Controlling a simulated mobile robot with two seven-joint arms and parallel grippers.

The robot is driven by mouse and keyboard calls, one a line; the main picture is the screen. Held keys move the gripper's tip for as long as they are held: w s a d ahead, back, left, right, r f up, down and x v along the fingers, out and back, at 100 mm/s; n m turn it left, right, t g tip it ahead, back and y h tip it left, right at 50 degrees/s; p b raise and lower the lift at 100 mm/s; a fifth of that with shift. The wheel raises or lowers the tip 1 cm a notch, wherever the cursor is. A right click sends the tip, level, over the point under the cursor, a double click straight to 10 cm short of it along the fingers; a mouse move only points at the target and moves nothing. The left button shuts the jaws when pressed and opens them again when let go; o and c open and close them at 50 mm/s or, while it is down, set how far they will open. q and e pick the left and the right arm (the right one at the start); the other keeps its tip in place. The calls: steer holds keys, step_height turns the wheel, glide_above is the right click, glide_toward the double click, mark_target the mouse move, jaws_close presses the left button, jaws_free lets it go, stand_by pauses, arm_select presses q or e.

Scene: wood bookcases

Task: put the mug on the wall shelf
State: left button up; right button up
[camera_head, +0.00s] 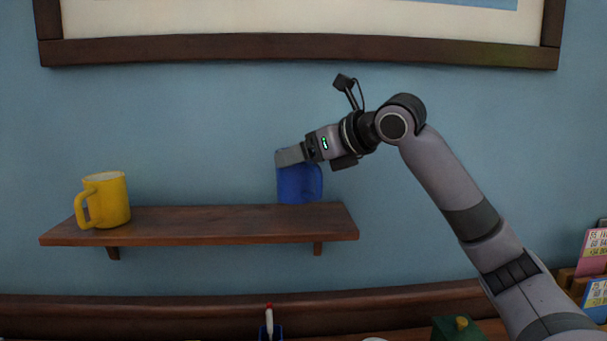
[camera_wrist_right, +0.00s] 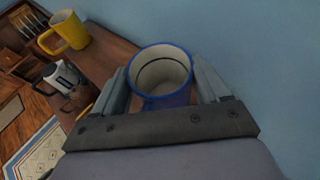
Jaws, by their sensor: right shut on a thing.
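A blue mug (camera_head: 300,184) with a pale inside is at the right end of the wooden wall shelf (camera_head: 200,222). My right gripper (camera_head: 290,156) is shut on it, reaching in from the right. In the right wrist view the mug (camera_wrist_right: 160,82) sits upright between the two fingers of the gripper (camera_wrist_right: 162,88). Its base appears at the shelf's top surface; I cannot tell whether it touches. A yellow mug (camera_head: 107,200) stands at the shelf's left end, and it also shows in the right wrist view (camera_wrist_right: 66,32). My left gripper is not in view.
A framed picture (camera_head: 300,50) hangs above the shelf. The shelf's middle is clear between the mugs.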

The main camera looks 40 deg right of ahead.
mark_target(310, 173)
steer(key=shift+f, duration=1.85)
steer(key=shift+f, duration=0.15)
steer(key=o, duration=1.6)
steer(key=shift+o, duration=0.2)
